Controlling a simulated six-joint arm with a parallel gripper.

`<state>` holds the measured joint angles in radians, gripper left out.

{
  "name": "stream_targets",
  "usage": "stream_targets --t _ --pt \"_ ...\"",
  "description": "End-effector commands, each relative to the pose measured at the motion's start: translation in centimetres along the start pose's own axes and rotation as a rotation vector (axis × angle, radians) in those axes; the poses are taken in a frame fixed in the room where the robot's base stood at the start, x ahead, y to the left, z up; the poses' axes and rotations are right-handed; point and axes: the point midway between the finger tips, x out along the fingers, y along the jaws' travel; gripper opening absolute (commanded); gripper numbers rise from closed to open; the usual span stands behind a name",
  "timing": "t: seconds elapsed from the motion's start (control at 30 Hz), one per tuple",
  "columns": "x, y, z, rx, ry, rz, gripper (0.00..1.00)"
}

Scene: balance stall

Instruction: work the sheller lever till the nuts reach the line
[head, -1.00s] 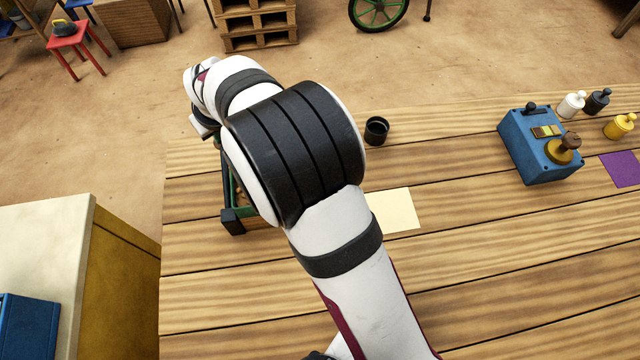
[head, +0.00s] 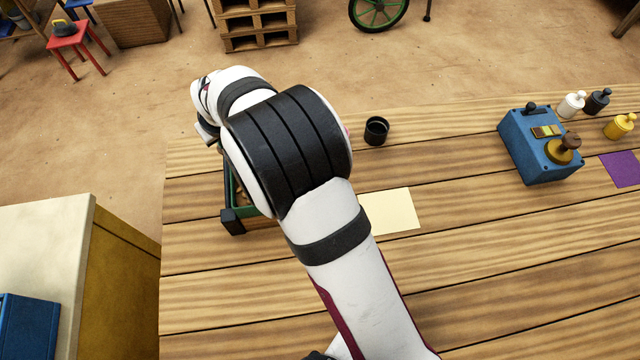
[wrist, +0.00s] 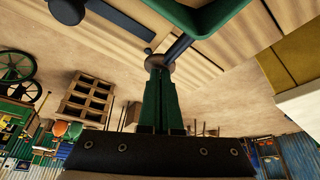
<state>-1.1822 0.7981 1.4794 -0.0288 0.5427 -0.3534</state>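The sheller (head: 233,221), a green tray with a dark frame, stands at the table's left edge in the head view, mostly hidden by my arm. A little brown content, perhaps nuts (head: 242,198), shows inside; the fill line is not visible. In the wrist view, part of the green frame (wrist: 205,22) is at the top. The dark lever (wrist: 181,46) has a round end at my gripper (wrist: 160,72). The green fingers are close together and appear shut on that end. The head view does not show the fingers clearly.
A black cup (head: 376,131) and a cream card (head: 391,211) are right of my arm. A blue box with a knob (head: 540,146) stands further right, near white, black and yellow weights (head: 619,127) and a purple patch (head: 622,168). The front middle table is clear.

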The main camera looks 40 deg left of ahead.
Motion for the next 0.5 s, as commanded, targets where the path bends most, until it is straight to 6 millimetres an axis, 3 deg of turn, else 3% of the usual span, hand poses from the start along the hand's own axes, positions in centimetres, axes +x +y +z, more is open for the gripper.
stream_targets --t 0.5 --pt "-5.6 -0.3 -1.7 0.000 0.000 0.000 0.00"
